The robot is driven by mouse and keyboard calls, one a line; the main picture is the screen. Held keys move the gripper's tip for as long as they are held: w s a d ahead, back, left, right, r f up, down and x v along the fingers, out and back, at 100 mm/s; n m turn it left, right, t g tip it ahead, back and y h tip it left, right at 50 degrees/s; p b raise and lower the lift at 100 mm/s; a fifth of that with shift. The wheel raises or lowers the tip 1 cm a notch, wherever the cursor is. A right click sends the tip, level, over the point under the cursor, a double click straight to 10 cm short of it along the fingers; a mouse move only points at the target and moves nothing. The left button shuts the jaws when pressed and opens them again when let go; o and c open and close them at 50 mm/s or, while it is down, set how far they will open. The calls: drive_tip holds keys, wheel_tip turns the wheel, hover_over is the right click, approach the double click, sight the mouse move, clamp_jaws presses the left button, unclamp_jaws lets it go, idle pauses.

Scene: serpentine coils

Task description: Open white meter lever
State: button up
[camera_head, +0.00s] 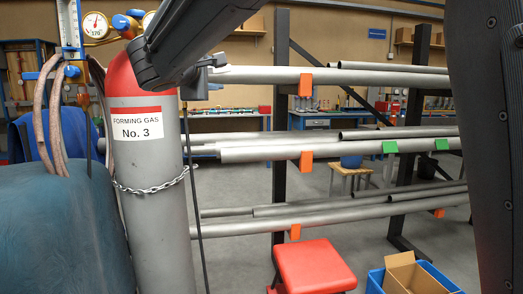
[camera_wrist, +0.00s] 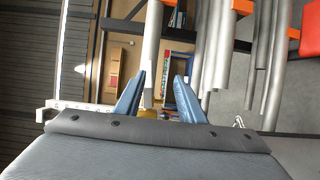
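In the head view, a meter with a white-and-blue frame and a clear tube (camera_head: 69,28) stands upright at the top left, beside a round gauge (camera_head: 96,25) on the red-topped gas cylinder (camera_head: 150,190). A blue handle (camera_head: 47,66) sits below the meter. I cannot tell which part is the white meter lever. My gripper (camera_wrist: 160,82) shows in the wrist view with its two blue fingers apart and nothing clearly held between them. A white strip (camera_wrist: 75,104) lies left of the fingers and a small yellow part (camera_wrist: 148,113) shows between their bases.
My dark arm crosses the top of the head view, covering part of the gauge area. Hoses (camera_head: 42,120) hang left of the cylinder. A pipe rack (camera_head: 330,150) fills the right side. A red stool (camera_head: 313,266) and a blue box (camera_head: 378,282) stand on the floor.

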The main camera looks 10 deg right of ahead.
drive_tip(key=s+d+f+m+g, duration=0.1)
drive_tip(key=s+d+f+g, duration=0.1)
drive_tip(key=d+f, duration=0.3)
drive_tip(key=s+d+f+m+g+p, duration=0.1)
drive_tip(key=s+d+f+g, duration=0.2)
drive_tip(key=f, duration=1)
drive_tip(key=d+g, duration=0.1)
drive_tip(key=d, duration=0.2)
drive_tip(key=shift+s+f+m+g+p, duration=0.2)
drive_tip(key=shift+f+m+g+p, duration=0.1)
drive_tip(key=shift+f+g, duration=0.1)
drive_tip(key=shift+d, duration=0.1)
